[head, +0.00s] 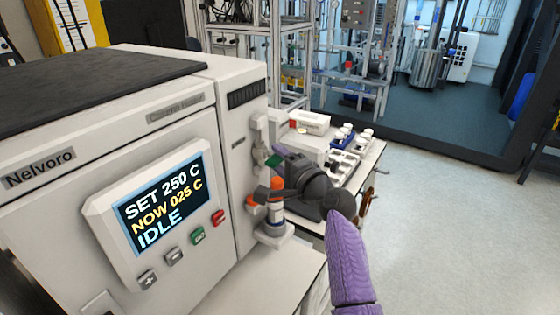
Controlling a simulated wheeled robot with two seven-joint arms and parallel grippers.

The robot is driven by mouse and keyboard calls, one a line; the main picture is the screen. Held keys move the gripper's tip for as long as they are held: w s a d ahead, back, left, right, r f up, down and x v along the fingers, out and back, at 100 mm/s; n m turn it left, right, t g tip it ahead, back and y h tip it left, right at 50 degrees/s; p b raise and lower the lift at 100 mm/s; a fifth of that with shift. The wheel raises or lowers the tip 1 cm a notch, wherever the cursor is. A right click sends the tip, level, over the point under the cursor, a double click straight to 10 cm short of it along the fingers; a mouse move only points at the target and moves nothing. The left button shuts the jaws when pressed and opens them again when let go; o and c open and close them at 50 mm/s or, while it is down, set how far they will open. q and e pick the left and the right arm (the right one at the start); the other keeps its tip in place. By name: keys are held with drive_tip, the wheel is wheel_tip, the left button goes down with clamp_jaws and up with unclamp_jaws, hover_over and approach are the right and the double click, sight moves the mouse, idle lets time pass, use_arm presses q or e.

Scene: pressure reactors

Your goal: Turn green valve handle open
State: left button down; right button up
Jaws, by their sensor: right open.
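The green valve handle (273,160) shows as a small green patch at the right side of the white Nelvoro unit, beside a pale fitting (259,155). My right gripper (278,155) reaches in from the lower right with its tips close to the green handle. The gripper is open; whether a finger touches the handle is too small to tell. Part of the handle seems hidden by the gripper. My left gripper is not in view.
The Nelvoro unit (60,205) fills the left; its screen (163,207) reads SET 250 C, NOW 025 C, IDLE. An orange and grey fitting (275,200) stands just below my gripper. A bench with trays (345,140) lies behind. Open floor (450,230) is at right.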

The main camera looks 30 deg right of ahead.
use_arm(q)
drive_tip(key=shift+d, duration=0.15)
use_arm(e)
clamp_jaws()
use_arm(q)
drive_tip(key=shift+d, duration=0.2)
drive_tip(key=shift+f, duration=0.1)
